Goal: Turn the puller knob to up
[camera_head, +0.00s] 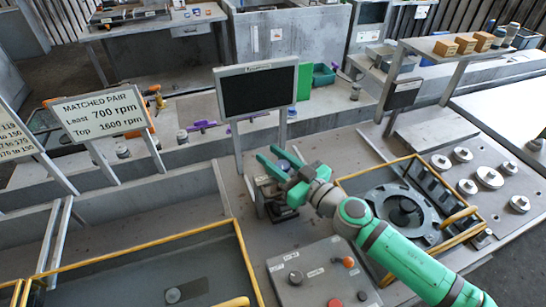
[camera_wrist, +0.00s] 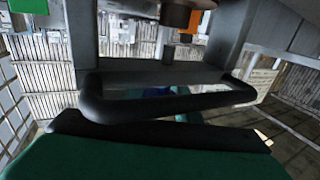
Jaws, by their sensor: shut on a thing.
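My green gripper (camera_head: 279,164) is at the middle of the bench, in front of the black screen, with its fingers pointing up and left in the head view. It is at a small dark puller device (camera_head: 284,213) and is shut on its knob. The fingers and wrist cover the knob in the head view, so its angle cannot be told. In the wrist view, a black bar-shaped loop (camera_wrist: 165,104) crosses the middle above a green surface. A brown cylinder (camera_wrist: 184,16) shows at the top.
A black screen (camera_head: 259,91) stands behind my gripper. A yellow-edged bay with a round blower housing (camera_head: 374,203) lies to the right. A control panel with knobs (camera_head: 318,275) is in front. A sign (camera_head: 102,115) stands at left.

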